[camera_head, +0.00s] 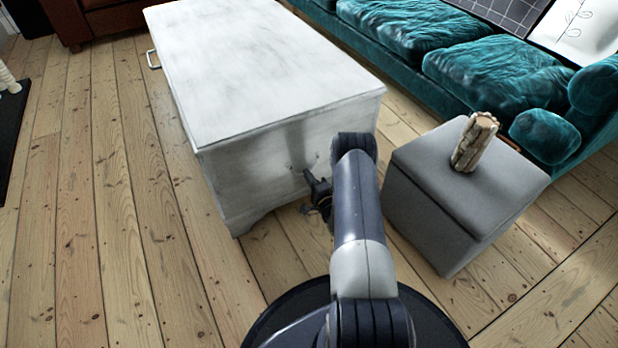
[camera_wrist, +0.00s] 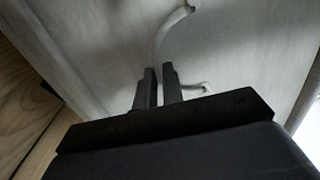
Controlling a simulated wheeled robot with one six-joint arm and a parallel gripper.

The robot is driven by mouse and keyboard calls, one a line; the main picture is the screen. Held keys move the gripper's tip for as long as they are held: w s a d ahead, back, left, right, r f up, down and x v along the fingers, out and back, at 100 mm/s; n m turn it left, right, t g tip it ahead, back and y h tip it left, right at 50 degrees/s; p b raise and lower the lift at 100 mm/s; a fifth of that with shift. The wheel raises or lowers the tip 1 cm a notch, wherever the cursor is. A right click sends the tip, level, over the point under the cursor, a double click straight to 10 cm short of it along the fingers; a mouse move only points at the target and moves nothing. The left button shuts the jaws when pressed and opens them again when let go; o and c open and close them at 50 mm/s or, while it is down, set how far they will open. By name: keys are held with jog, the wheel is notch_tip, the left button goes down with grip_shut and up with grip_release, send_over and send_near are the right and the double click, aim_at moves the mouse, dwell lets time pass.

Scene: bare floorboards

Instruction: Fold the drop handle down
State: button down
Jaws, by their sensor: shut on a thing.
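The white chest (camera_head: 255,75) has a drop handle on its near end panel. In the wrist view this pale handle (camera_wrist: 165,32) stands out from the panel, with one mount at the top and another lower right. My gripper (camera_wrist: 158,70) is shut on the handle's bar, with one dark finger on each side of it. The fingers hide part of the bar. In the head view my gripper (camera_head: 308,177) is at the chest's near end, and the held handle is mostly hidden behind it and my arm.
A teal sofa (camera_head: 440,50) is behind. Floorboards (camera_head: 110,200) at left are clear.

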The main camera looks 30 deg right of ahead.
jog(key=shift+w+f+t, duration=0.25)
jog(key=shift+w+t, duration=0.15)
jog(key=shift+t, duration=0.5)
jog(key=c, duration=1.5)
grip_release()
jog(key=shift+c, duration=0.2)
